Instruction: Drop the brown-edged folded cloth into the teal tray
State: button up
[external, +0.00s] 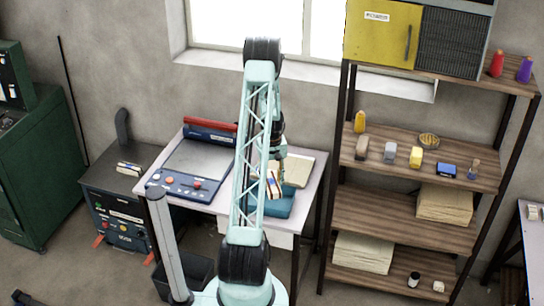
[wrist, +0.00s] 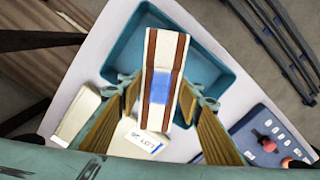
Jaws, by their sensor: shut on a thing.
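The folded cloth (wrist: 164,62) is a white strip with brown edges and a blue patch. My gripper (wrist: 160,95) is shut on it, with a finger on either side. In the wrist view the cloth overlaps the teal tray (wrist: 122,62), hiding its middle; the visible floor of the tray is bare. In the external view the cloth (external: 273,186) hangs below my gripper (external: 276,166), at the tray (external: 282,207). My arm hides the tray's left part there. I cannot tell how high the cloth is above the tray floor.
The white table (external: 312,180) carries a blue control panel (external: 188,186) left of the tray and a pale flat block (external: 298,170) behind it. A labelled pale item (wrist: 148,141) lies near my fingers in the wrist view. A wooden shelf (external: 415,205) stands to the right.

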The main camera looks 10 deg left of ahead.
jog(key=o, duration=1)
jog(key=shift+r, duration=0.2)
jog(key=shift+r, duration=5.8)
jog(key=shift+r, duration=0.1)
